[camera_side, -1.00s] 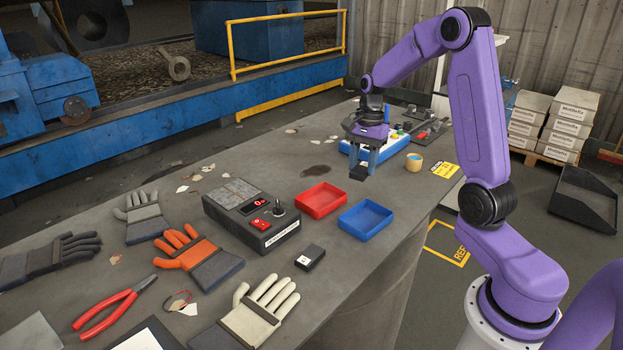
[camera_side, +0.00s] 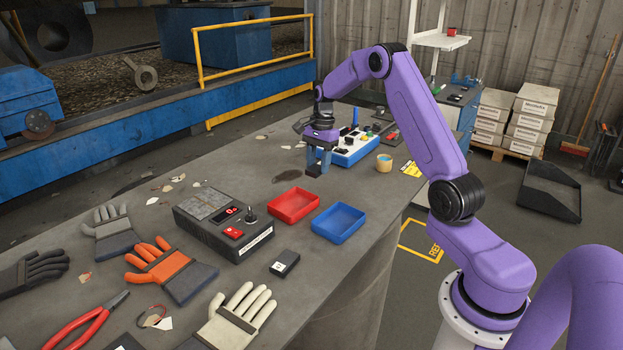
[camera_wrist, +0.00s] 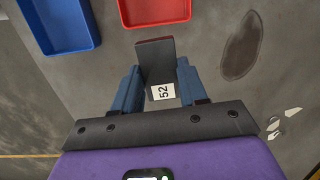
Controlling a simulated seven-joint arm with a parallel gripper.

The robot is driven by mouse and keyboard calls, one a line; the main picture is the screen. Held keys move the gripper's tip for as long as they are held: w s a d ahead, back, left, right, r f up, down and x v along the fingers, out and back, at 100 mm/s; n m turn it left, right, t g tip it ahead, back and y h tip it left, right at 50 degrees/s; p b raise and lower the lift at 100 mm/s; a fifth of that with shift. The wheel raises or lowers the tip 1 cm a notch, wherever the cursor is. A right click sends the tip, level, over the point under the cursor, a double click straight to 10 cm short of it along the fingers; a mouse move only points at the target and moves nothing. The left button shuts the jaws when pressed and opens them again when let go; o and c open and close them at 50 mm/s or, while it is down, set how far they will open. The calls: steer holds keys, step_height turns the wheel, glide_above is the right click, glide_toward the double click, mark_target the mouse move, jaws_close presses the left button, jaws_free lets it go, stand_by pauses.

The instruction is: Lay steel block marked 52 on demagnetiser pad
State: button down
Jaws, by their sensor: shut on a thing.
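The dark steel block (camera_wrist: 154,62) shows a white label reading 52 in the wrist view. My gripper (camera_wrist: 159,82) is shut on it, with a blue finger on each side. In the side view my gripper (camera_side: 319,168) points down over the bench, behind the red tray, and holds the block clear of the demagnetiser. The block's label is not readable there. The demagnetiser (camera_side: 222,222) is a dark box with a grey pad (camera_side: 203,203) on top, a red display, a red switch and a knob. The pad looks bare.
A red tray (camera_side: 294,190) and a blue tray (camera_side: 338,238) stand right of the demagnetiser. Another small black block (camera_side: 284,263) lies in front of it. Gloves (camera_side: 168,268) and red pliers (camera_side: 85,322) cover the left front. A blue-white case (camera_side: 350,160) stands behind my gripper.

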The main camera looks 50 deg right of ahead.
glide_above(311, 188)
steer(key=f, duration=0.4)
steer(key=shift+d+f, duration=0.2)
steer(key=shift+f, duration=1.4)
steer(key=shift+f, duration=0.15)
steer(key=c, duration=0.6)
jaws_free()
